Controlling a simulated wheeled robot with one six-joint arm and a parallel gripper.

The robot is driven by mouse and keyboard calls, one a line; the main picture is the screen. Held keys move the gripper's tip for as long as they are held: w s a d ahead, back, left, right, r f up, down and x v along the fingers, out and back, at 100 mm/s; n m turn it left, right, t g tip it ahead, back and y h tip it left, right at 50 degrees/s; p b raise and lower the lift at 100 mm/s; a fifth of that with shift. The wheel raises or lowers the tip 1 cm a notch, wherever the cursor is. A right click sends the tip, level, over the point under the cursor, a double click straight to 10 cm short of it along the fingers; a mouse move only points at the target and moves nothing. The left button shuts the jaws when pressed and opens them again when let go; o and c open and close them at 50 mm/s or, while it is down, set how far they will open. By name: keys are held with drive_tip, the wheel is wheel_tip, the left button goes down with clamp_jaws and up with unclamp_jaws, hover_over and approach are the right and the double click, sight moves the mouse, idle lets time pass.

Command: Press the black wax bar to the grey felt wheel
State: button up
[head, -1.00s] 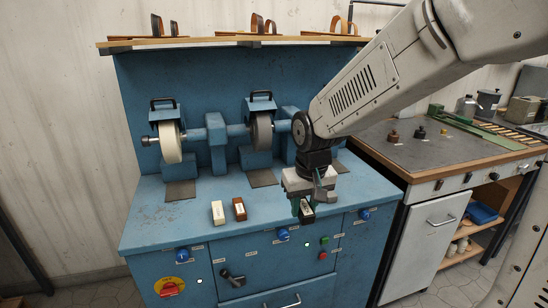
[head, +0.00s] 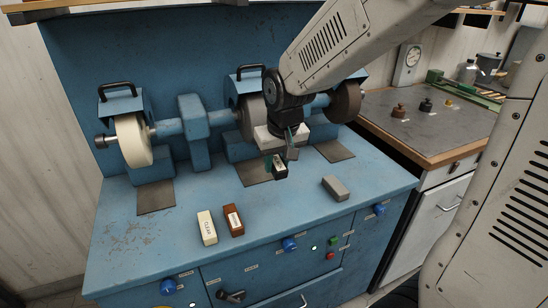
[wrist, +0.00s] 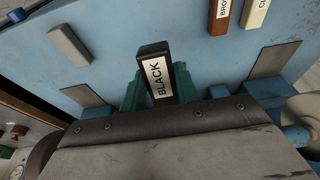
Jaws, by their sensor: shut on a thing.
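My gripper (head: 279,158) is shut on the black wax bar (head: 281,172) and holds it above the blue bench. In the wrist view the bar (wrist: 153,62) sits between the green fingers, its white label reading BLACK toward the camera. The grey felt wheel (head: 247,118) is the middle one on the shaft. It is partly hidden behind my gripper and wrist. The bar is in front of and below this wheel and looks apart from it.
A cream wheel (head: 133,142) is at left and a dark brown wheel (head: 346,101) at right. A cream bar (head: 207,228), a brown bar (head: 233,220) and a grey bar (head: 336,188) lie on the bench top (head: 270,215). Its left front is clear.

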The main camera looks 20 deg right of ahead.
drive_tip(key=shift+w+r, duration=0.2)
drive_tip(key=shift+w, duration=0.65)
drive_tip(key=shift+w+r, duration=0.25)
drive_tip(key=shift+w, duration=0.6)
drive_tip(key=shift+w+r, duration=0.2)
drive_tip(key=shift+w, duration=0.65)
drive_tip(key=shift+w+r, duration=0.25)
drive_tip(key=shift+w, duration=0.4)
drive_tip(key=shift+s+f, duration=0.1)
drive_tip(key=shift+s, duration=0.1)
idle(1.5)
drive_tip(key=shift+s+f, duration=0.3)
drive_tip(key=shift+s, duration=0.85)
drive_tip(key=shift+s+f, duration=0.25)
drive_tip(key=shift+s, duration=0.85)
drive_tip(key=shift+s+f, duration=0.3)
drive_tip(key=shift+s, duration=0.85)
